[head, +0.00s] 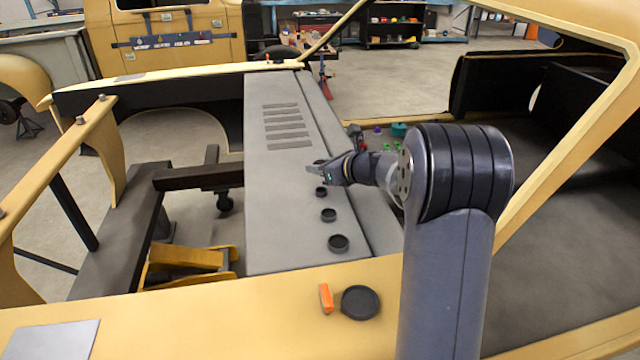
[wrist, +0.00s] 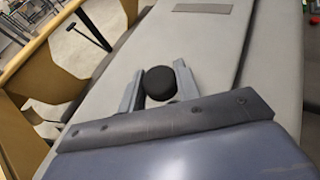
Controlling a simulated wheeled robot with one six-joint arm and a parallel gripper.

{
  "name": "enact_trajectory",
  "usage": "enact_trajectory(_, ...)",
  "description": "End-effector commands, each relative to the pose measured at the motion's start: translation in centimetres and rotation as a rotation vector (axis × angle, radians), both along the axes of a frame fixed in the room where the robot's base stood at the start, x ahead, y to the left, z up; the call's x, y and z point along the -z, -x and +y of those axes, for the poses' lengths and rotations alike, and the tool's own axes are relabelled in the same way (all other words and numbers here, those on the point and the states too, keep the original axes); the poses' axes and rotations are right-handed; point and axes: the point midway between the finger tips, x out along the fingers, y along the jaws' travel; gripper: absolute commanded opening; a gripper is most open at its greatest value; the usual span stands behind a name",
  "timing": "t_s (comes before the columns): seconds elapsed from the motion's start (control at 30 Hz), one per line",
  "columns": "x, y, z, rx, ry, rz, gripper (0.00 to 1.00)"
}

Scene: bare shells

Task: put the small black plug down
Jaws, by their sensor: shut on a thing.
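My gripper (head: 316,170) reaches in from the right over the grey panel (head: 265,200) in the head view. In the wrist view, its two grey fingers (wrist: 159,78) are shut on a small black round plug (wrist: 161,84). The grey panel (wrist: 215,55) lies beyond the plug in that view. I cannot tell whether the plug touches the panel. In the head view the held plug is hard to make out at the fingers.
Several black round caps sit in a row on the panel, including a near one (head: 338,243), a middle one (head: 328,215) and one just below the gripper (head: 321,191). A larger black disc (head: 360,303) and an orange block (head: 326,298) lie on the yellow sill. Slots (head: 284,125) mark the panel's far part.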

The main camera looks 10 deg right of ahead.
Motion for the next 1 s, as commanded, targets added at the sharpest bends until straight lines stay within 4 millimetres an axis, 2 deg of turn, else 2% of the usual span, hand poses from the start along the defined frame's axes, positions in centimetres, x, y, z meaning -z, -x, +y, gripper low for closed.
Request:
enact_trajectory(0.03, 0.9, 0.0, 0.0, 0.001, -0.001, 0.003, 0.10)
enact_trajectory(0.2, 2.4, 0.0, 0.0, 0.000, -0.001, 0.001, 0.10)
enact_trajectory(0.4, 5.2, 0.0, 0.0, 0.002, -0.003, 0.003, 0.10)
enact_trajectory(0.67, 5.9, 0.0, 0.0, 0.001, 0.000, 0.001, 0.10)
enact_trajectory(0.7, 5.9, 0.1, 0.0, 0.001, 0.001, 0.002, 0.33)
enact_trajectory(0.93, 5.8, 0.0, 0.0, 0.001, 0.001, 0.001, 0.52)
enact_trajectory(1.0, 5.8, 0.0, 0.0, 0.001, 0.000, 0.000, 0.53)
